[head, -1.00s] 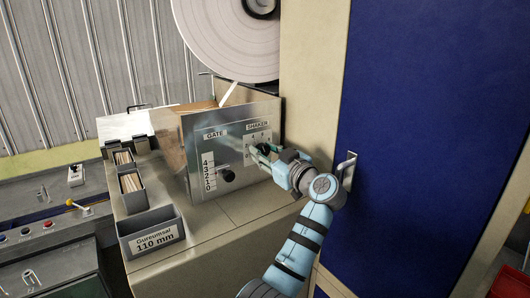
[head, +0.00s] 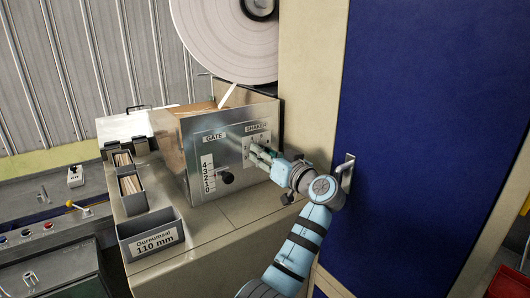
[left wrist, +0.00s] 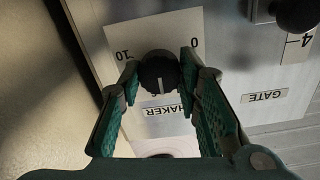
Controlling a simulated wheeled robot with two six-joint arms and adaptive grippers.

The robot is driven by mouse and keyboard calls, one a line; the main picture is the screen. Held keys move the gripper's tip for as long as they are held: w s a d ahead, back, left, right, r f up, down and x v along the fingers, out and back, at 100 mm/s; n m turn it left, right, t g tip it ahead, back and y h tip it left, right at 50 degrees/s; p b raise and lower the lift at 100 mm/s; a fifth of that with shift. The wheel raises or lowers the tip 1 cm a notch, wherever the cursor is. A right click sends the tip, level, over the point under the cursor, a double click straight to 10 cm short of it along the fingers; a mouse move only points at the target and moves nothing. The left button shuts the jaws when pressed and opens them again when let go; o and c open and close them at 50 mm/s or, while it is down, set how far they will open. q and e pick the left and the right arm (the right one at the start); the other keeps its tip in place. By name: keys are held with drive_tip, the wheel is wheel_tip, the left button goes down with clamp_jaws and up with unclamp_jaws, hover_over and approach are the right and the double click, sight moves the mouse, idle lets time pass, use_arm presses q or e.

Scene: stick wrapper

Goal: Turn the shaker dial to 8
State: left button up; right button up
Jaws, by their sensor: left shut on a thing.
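The shaker dial (left wrist: 158,75) is a black round knob with a pale pointer line, on a white plate marked 0 and 10 in the left wrist view. That view sees the panel upside down, and the pointer line runs toward the SHAKER label. My left gripper (left wrist: 160,73) has its green fingers around the dial, one on each side, shut on it. In the head view the gripper (head: 258,155) reaches the shaker plate (head: 256,138) on the metal box's front and hides the dial. The numbers between 0 and 10 are hard to read. My right gripper is not in view.
Left of the shaker plate is the GATE slider with its black knob (head: 227,177) and scale. A blue door (head: 430,120) with a handle stands close right of my arm. Grey bins (head: 150,235) stand left on the worktop, with free surface before the box.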

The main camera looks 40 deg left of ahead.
use_arm(q)
drive_tip(key=shift+f+m+p, duration=0.2)
drive_tip(key=shift+m+p, duration=3.35)
drive_tip(key=shift+m, duration=2.85)
drive_tip(key=o, duration=1.1)
drive_tip(key=shift+o, duration=0.2)
drive_tip(key=shift+a, duration=0.1)
drive_tip(key=shift+r, duration=0.1)
